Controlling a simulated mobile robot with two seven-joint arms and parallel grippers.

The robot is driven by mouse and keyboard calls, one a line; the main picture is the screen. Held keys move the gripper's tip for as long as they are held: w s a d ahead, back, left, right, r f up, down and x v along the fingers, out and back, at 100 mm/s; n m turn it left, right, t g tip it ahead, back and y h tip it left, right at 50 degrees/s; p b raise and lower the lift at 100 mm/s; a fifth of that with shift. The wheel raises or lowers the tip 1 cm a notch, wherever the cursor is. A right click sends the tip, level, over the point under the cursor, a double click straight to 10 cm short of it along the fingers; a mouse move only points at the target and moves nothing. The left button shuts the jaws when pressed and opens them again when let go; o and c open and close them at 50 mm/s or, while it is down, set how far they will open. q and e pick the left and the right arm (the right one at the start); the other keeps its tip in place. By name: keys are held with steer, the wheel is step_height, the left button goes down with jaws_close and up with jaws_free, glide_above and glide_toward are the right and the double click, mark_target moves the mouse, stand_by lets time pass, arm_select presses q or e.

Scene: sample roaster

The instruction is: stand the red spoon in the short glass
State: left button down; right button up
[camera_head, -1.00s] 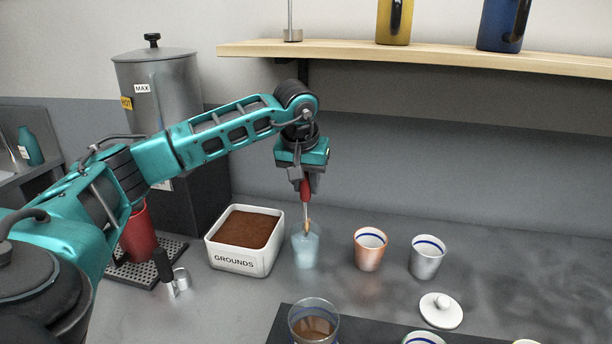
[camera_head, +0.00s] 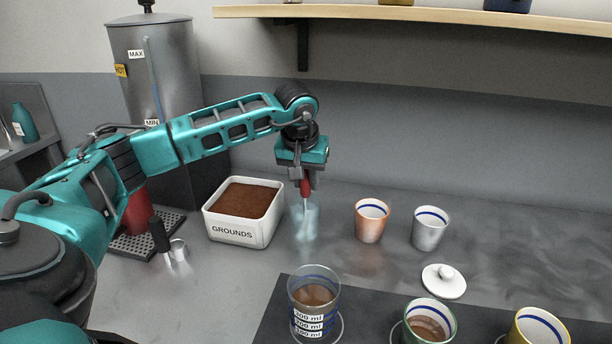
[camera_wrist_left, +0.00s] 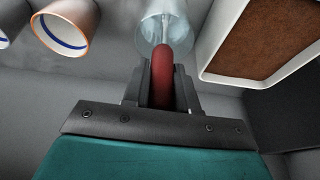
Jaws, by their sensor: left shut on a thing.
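My left gripper (camera_head: 305,181) points down and is shut on the handle of the red spoon (camera_head: 306,188). The spoon hangs about upright, with its lower part inside the short glass (camera_head: 307,224). The glass is clear, pale blue and stands on the counter beside the grounds box. In the left wrist view the red handle (camera_wrist_left: 162,78) sits between the fingers (camera_wrist_left: 161,88), and the glass (camera_wrist_left: 180,18) lies just beyond it. I cannot tell whether the spoon's tip touches the glass bottom. My right gripper is not in view.
The white grounds box (camera_head: 241,233) stands close left of the glass. A copper cup (camera_head: 369,228) and a silver cup (camera_head: 428,232) stand to the right. A measuring beaker (camera_head: 314,300) and a green-rimmed cup (camera_head: 428,322) are in front. A white lid (camera_head: 443,282) lies at right.

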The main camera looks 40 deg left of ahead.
arm_select(q)
steer(key=c, duration=0.8)
jaws_free()
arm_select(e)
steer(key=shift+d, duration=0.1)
arm_select(q)
steer(key=p+v, duration=0.1)
steer(key=v, duration=1.2)
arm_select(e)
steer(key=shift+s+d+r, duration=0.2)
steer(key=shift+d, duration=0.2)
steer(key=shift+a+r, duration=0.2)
arm_select(q)
steer(key=shift+f, duration=0.1)
